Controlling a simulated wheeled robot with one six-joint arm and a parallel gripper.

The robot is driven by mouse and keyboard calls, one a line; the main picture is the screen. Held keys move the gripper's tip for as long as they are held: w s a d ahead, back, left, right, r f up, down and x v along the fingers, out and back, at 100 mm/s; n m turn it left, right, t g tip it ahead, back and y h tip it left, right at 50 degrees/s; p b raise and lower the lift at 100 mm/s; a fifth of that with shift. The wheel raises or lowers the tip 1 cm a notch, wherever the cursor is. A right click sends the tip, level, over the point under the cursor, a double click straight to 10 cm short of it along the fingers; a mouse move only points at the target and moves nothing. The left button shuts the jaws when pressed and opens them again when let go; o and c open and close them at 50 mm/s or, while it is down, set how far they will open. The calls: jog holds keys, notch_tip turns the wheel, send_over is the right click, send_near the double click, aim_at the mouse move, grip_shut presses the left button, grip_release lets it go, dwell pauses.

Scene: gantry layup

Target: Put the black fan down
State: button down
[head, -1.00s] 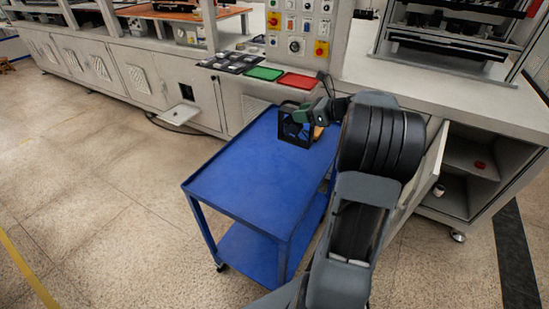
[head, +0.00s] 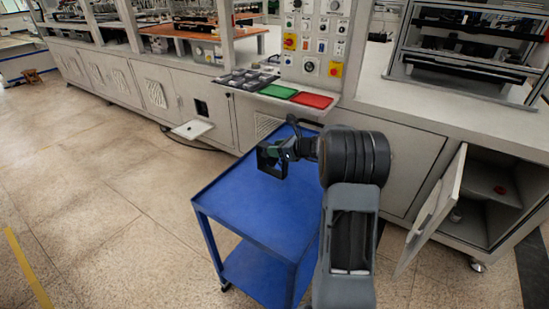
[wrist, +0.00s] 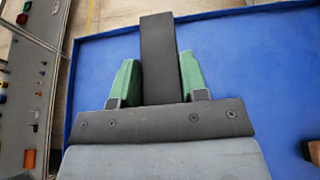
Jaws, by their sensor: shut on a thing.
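The black fan (head: 261,159) is a square open frame held over the far part of the blue cart's top (head: 245,207). My gripper (head: 281,153) is shut on it. In the wrist view the fan (wrist: 158,45) shows edge-on as a dark upright bar between the two green fingers of my gripper (wrist: 158,78). The blue cart top (wrist: 235,60) spreads out beneath and around it. I cannot tell whether the fan's lower edge touches the cart or hangs just above it.
A brown block (wrist: 312,152) lies at the wrist view's right edge. Green (head: 278,91) and red (head: 312,100) trays sit on the machine's ledge behind the cart. A cabinet door (head: 435,210) stands open at right. The cart's near top is clear.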

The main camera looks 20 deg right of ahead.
aim_at(272, 160)
jog(key=f, duration=0.3)
jog(key=shift+w+a+f, duration=0.15)
jog(key=shift+w+a, duration=0.2)
jog(key=shift+w, duration=0.05)
jog(key=shift+f, duration=0.5)
jog(key=c, duration=0.6)
grip_release()
jog(key=shift+f, duration=0.1)
jog(key=shift+c, duration=0.2)
